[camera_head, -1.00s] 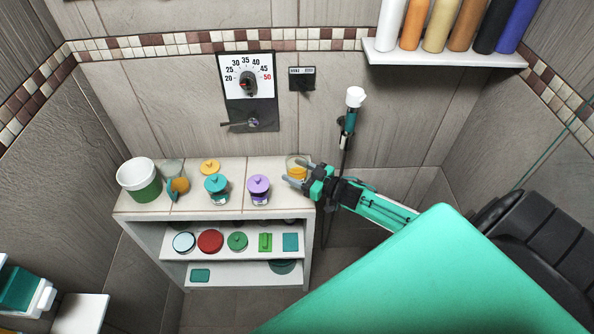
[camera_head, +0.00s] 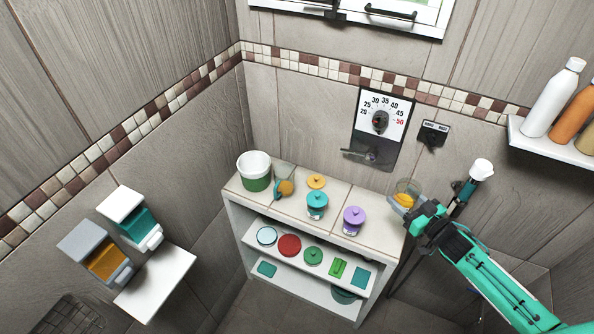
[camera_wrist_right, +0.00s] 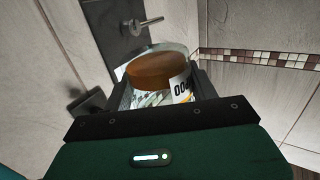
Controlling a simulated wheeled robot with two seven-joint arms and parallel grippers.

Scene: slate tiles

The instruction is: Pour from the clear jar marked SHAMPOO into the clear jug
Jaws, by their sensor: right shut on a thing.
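My right gripper (camera_head: 414,217) is shut on a clear jar (camera_head: 404,198) with amber liquid, at the right end of the tiled shelf top. The right wrist view shows the jar (camera_wrist_right: 157,71) between the fingers, with brown-amber liquid and a white label that reads only partly, ending in round letters. The jar looks about upright; whether it touches the shelf I cannot tell. A clear jug (camera_head: 279,186) with a teal handle and something amber in or behind it stands near the shelf's left end, well away from the gripper. My left gripper is not in view.
Between jug and jar stand a teal-lidded jar (camera_head: 317,204), a purple-lidded jar (camera_head: 354,220) and an orange lid (camera_head: 316,181). A white-and-green pot (camera_head: 255,172) is left of the jug. A dial panel (camera_head: 381,125) and tap are on the wall behind.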

